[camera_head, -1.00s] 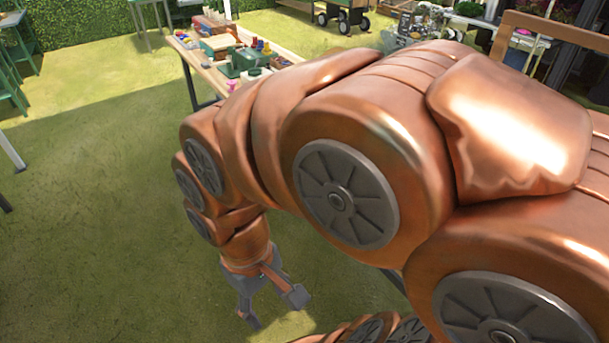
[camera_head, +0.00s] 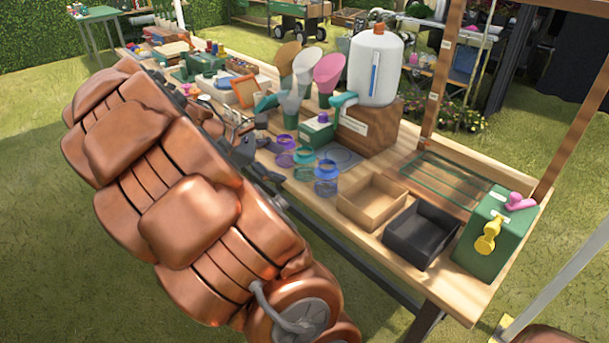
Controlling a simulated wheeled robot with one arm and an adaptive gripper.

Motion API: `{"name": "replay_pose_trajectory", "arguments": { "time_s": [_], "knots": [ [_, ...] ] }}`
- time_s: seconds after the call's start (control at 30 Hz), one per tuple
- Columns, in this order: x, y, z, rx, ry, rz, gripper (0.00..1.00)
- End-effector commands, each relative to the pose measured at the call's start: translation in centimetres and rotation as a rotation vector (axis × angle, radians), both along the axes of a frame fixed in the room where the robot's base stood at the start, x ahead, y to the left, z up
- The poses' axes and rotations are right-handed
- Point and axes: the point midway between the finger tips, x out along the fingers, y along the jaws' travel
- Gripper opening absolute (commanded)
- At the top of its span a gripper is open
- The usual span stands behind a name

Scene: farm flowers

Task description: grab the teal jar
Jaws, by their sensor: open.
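The teal jar (camera_head: 304,164) stands upright on the wooden table, a small clear jar with a teal rim. It stands between a purple jar (camera_head: 285,152) to its left and a blue jar (camera_head: 326,180) to its right. My gripper (camera_head: 250,140) is partly hidden behind my copper arm, at the table's near edge. It is open and to the left of the jars. I see nothing held in it, and its gap from the teal jar is hard to judge.
A white dispenser (camera_head: 376,66) on a wooden block stands behind the jars, with several funnels (camera_head: 302,72) to its left. A wooden tray (camera_head: 371,201), a black tray (camera_head: 421,235) and a green box (camera_head: 494,238) stand to the right.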

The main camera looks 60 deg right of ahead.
Motion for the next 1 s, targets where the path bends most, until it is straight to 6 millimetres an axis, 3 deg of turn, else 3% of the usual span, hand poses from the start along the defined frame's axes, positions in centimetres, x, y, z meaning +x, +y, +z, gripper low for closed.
{"name": "replay_pose_trajectory", "arguments": {
  "time_s": [0.03, 0.2, 0.4, 0.63, 1.0],
  "knots": [
    [0.8, -1.5, -1.3, -0.010, 0.050, 0.024, 0.73],
    [3.4, -5.9, -3.5, -0.028, 0.228, 0.125, 0.73],
    [5.7, -9.4, -6.0, -0.026, 0.388, 0.218, 0.73],
    [6.7, -11.0, -7.1, -0.021, 0.458, 0.263, 0.73],
    [5.0, -13.4, -8.3, -0.021, 0.463, 0.263, 0.73]
  ]
}}
